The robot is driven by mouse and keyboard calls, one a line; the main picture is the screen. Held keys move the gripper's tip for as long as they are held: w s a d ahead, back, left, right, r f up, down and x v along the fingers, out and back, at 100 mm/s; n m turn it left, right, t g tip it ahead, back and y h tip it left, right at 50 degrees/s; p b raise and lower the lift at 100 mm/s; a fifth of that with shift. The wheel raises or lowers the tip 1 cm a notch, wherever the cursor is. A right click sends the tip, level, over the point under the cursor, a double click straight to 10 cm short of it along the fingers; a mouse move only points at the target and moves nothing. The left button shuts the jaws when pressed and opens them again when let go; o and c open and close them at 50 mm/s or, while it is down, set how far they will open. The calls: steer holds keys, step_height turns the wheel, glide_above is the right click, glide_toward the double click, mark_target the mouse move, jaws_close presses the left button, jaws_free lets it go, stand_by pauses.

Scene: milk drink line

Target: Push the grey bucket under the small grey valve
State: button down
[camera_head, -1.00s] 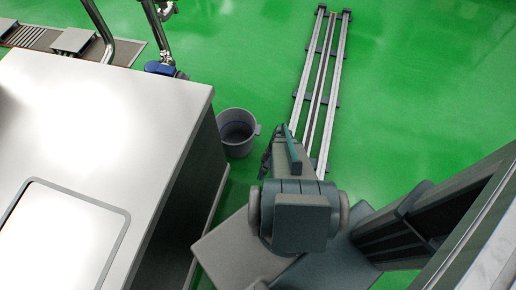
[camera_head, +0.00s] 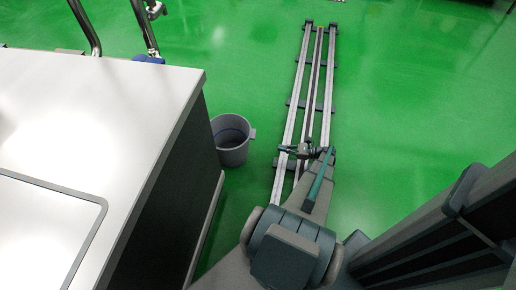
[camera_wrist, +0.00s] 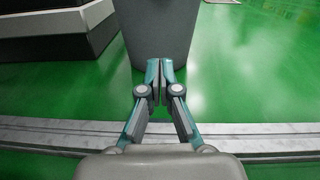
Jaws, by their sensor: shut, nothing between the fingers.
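The grey bucket (camera_head: 231,151) stands upright on the green floor, just right of the steel cabinet. In the wrist view its side (camera_wrist: 160,30) fills the top middle, straight ahead of my gripper (camera_wrist: 159,66). My gripper is shut and empty, pointing at the bucket; whether the tips touch it I cannot tell. In the head view my gripper (camera_head: 280,150) is over the rails, right of the bucket, with a floor gap between. A small grey fitting (camera_head: 156,10) on a pipe at the top left may be the valve; its outlet is not clear.
The cabinet (camera_head: 85,110) with its bright steel top stands close on the bucket's left. Floor rails (camera_head: 303,90) run away on the right. Steel pipes (camera_head: 85,25) rise behind the cabinet. Green floor beyond the bucket looks clear.

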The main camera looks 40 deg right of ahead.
steer(key=b+x, duration=0.5)
steer(key=x, duration=0.9)
